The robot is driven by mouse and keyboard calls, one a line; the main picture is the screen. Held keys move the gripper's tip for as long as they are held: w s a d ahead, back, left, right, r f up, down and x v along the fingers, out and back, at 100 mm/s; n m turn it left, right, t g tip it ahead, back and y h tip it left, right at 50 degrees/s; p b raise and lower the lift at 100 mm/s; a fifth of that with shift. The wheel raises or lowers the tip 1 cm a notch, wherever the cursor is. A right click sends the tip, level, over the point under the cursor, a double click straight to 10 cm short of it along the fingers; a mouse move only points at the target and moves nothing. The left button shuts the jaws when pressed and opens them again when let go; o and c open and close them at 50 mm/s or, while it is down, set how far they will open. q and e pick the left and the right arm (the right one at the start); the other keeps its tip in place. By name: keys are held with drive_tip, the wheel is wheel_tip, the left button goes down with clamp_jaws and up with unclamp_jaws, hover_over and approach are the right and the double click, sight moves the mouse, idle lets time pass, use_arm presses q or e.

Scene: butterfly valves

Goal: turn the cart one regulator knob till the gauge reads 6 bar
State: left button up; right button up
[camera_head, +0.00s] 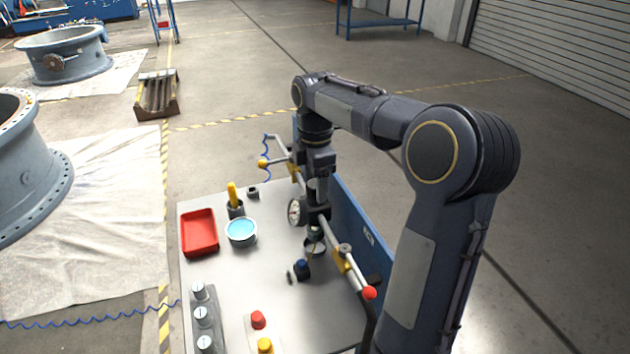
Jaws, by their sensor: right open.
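The cart (262,280) has a light grey top and stands at the lower middle. A round white-faced gauge (294,211) is at the cart's right side, seen at a slant; its needle is too small to read. The dark regulator (316,216) is right beside the gauge, with a bowl (315,246) below it. My right gripper (318,188) points down from above, open, at the top of the regulator. The gripper hides the knob, and I cannot tell whether the fingers touch it. My left gripper is out of view.
A red tray (199,233), a cup of blue liquid (241,231) and a yellow-handled tool (233,196) are on the cart. A rail with a red-ended lever (369,292) runs along its right side. Large grey valve bodies (63,57) stand at left. Open floor lies beyond.

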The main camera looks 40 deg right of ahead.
drive_tip(key=shift+f, duration=0.15)
drive_tip(key=c, duration=1)
